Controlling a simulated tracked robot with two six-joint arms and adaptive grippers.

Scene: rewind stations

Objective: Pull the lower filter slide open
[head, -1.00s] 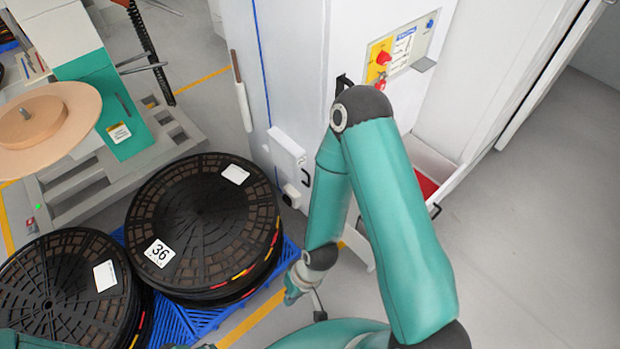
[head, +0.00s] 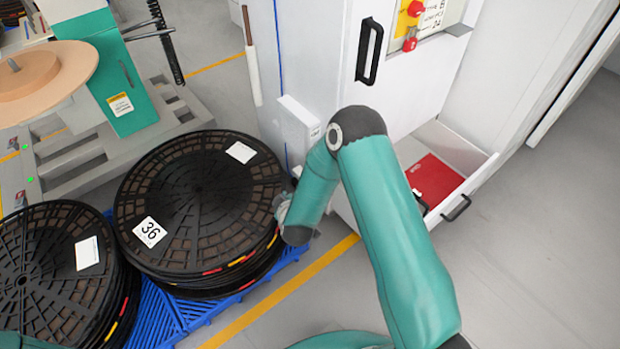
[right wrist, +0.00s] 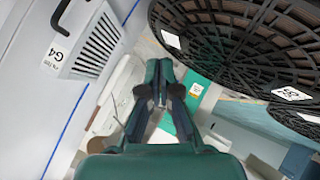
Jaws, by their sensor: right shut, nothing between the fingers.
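A grey panel with vent slots (right wrist: 95,45), labelled FILTER G4, shows at the upper left of the right wrist view, with a dark handle beside it. In the head view a white box (head: 297,128) sticks out from the cabinet's side; the area below it is hidden by my right forearm. I cannot tell which slide is the lower one. My right gripper (head: 282,205) is between the reel stack and the cabinet's side, partly hidden by its arm. In the right wrist view its fingers (right wrist: 158,80) are together, empty and apart from the vented panel. My left gripper is not seen.
Black reels marked 36 (head: 200,190) stand on a blue pallet (head: 175,318), close left of my right gripper. An open white drawer (head: 482,180) holding something red (head: 435,180) stands right of my arm. Grey floor (head: 550,250) is clear at right.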

